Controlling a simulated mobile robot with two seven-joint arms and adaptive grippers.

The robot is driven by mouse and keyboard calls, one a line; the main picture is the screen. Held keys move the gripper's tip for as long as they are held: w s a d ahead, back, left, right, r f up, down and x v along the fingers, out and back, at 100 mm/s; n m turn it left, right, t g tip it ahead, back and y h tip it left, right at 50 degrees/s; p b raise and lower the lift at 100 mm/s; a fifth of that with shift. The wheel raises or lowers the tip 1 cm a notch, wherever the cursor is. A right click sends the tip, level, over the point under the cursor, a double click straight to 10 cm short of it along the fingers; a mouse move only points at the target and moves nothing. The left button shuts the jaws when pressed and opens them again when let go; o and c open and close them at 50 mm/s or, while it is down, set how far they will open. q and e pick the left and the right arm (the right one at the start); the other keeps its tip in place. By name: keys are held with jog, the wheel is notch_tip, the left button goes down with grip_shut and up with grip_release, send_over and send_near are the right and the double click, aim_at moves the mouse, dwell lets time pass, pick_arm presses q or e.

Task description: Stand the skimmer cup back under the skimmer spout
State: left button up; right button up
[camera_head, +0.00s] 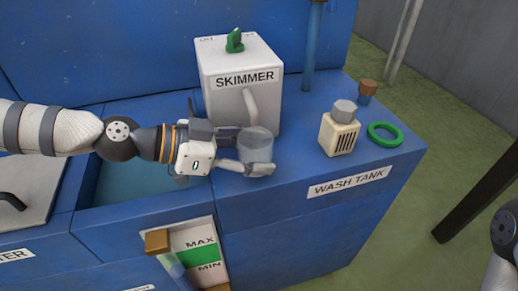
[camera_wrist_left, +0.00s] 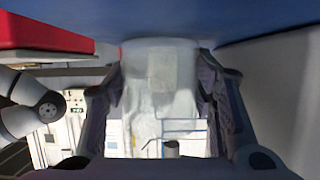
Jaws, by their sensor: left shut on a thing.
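The skimmer cup (camera_head: 255,147) is a clear, greyish cup. My left gripper (camera_head: 252,156) is shut on it, with the fingers around its sides. The cup is upright in front of the white skimmer box (camera_head: 215,78), just below the curved spout (camera_head: 250,104). I cannot tell whether its base touches the blue top. In the left wrist view the clear cup (camera_wrist_left: 163,85) fills the space between the two dark fingers. In the head view, part of my right arm shows at the lower right edge, but its gripper is out of view.
A cream block with a grey knob (camera_head: 338,133), a green ring (camera_head: 384,134) and a small brown-capped bottle (camera_head: 366,92) stand right of the cup on the blue wash tank (camera_head: 300,215). An open water basin (camera_head: 140,180) lies left. The level gauge (camera_head: 197,250) is below.

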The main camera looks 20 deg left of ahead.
pick_arm(q)
jog(key=shift+f, duration=0.25)
jog(key=o, duration=1.1)
jog(key=shift+w+r, duration=0.1)
pick_arm(e)
jog(key=shift+f, duration=0.1)
pick_arm(q)
jog(key=shift+r, duration=0.1)
jog(key=shift+r, duration=0.25)
jog(key=p+v, duration=0.3)
jog(key=v, duration=0.8)
jog(key=shift+s+a, duration=0.25)
jog(key=shift+s, duration=0.05)
pick_arm(e)
jog(key=shift+t, duration=0.6)
jog(key=w+r, duration=0.3)
jog(key=shift+w+r, duration=0.2)
jog(key=shift+r, duration=0.1)
